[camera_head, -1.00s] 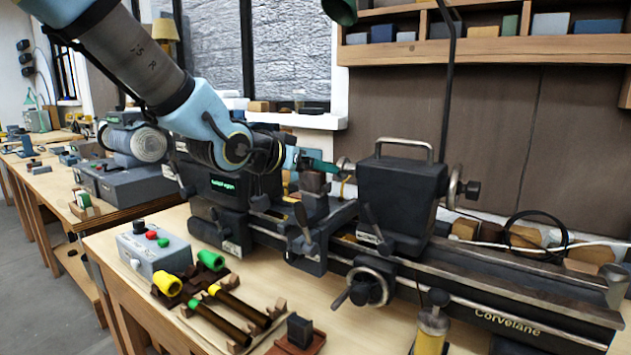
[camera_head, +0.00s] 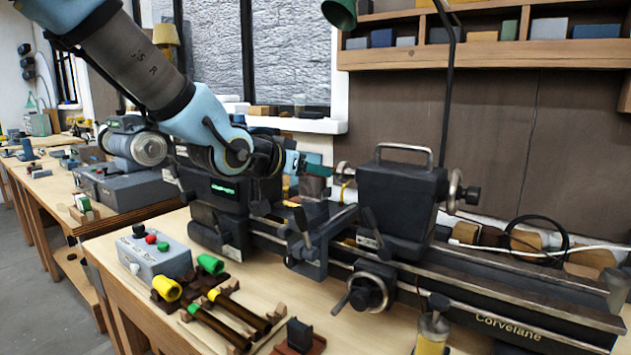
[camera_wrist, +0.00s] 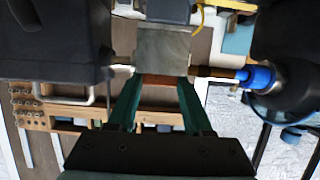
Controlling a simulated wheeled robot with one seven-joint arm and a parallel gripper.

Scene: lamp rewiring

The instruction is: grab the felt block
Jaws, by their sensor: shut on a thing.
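In the head view my gripper (camera_head: 317,169) reaches in from the left over the lathe's tool post. The block (camera_head: 312,187) is a small brownish shape just below the fingertips there. The contact is too small to see clearly in that view.
The dark lathe (camera_head: 402,195) fills the bench, its tailstock close right of my gripper. A grey control box (camera_head: 150,257), a rack with yellow- and green-ended rods (camera_head: 230,325) and a small dark block (camera_head: 300,334) lie in front. Shelves stand behind.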

